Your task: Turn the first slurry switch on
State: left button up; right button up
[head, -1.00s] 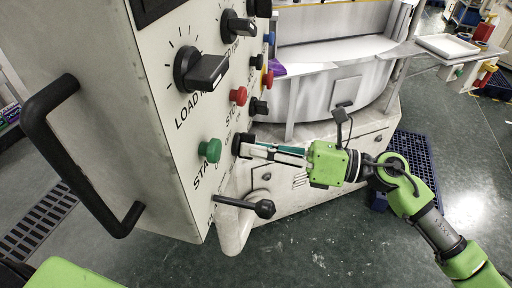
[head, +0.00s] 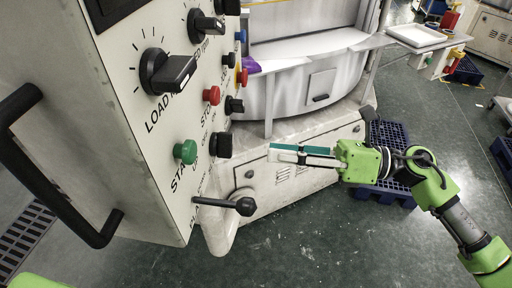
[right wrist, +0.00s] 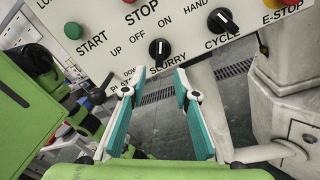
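The slurry switch is a black knob (right wrist: 160,48) in the right wrist view, above the word SLURRY and below OFF, ON and HAND. Its pale mark stands about upright in the picture, toward ON. In the head view it is the black knob (head: 220,145) low on the panel's right edge. My right gripper (head: 272,152) is to the right of it, apart from it. In the right wrist view the teal fingers (right wrist: 160,77) are spread with nothing between them, just below the switch. My left gripper is out of view.
The panel also carries a green START button (head: 186,151), a red STOP button (head: 212,95), a CYCLE knob (right wrist: 222,20) and a load knob (head: 168,72). A black-knobbed lever (head: 243,206) juts out below the switch. A black handle (head: 50,170) is at the left.

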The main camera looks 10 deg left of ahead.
jog(key=shift+d, duration=1.15)
jog(key=shift+w, duration=0.15)
